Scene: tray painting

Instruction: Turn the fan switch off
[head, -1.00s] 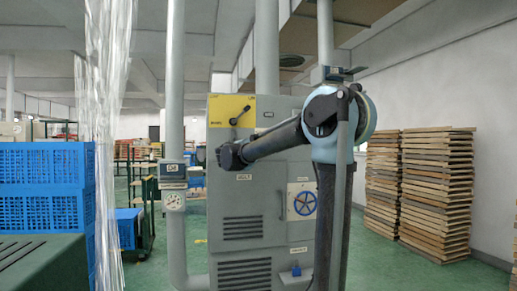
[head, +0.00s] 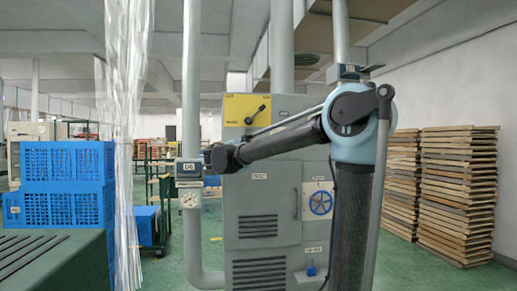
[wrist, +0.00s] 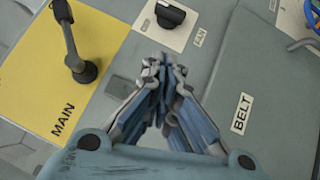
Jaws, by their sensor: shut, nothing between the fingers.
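The fan switch (wrist: 172,14) is a black rotary knob on a pale plate, at the top of the wrist view. The label beside it is partly legible and seems to read FAN. My gripper (wrist: 164,68) is shut and empty, its fingertips together just below the plate in the picture. A gap shows between the tips and the knob in the picture; I cannot tell the depth. The switch cannot be made out in the head view, where my arm crosses in front of the grey cabinet (head: 257,205).
The yellow MAIN panel (wrist: 50,60) with its black lever (wrist: 78,50) is left of my fingers. A BELT door (wrist: 262,85) is at the right. The head view shows a blue valve wheel (head: 320,203), a gauge pipe (head: 192,90), blue crates (head: 65,165) and stacked boards (head: 458,190).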

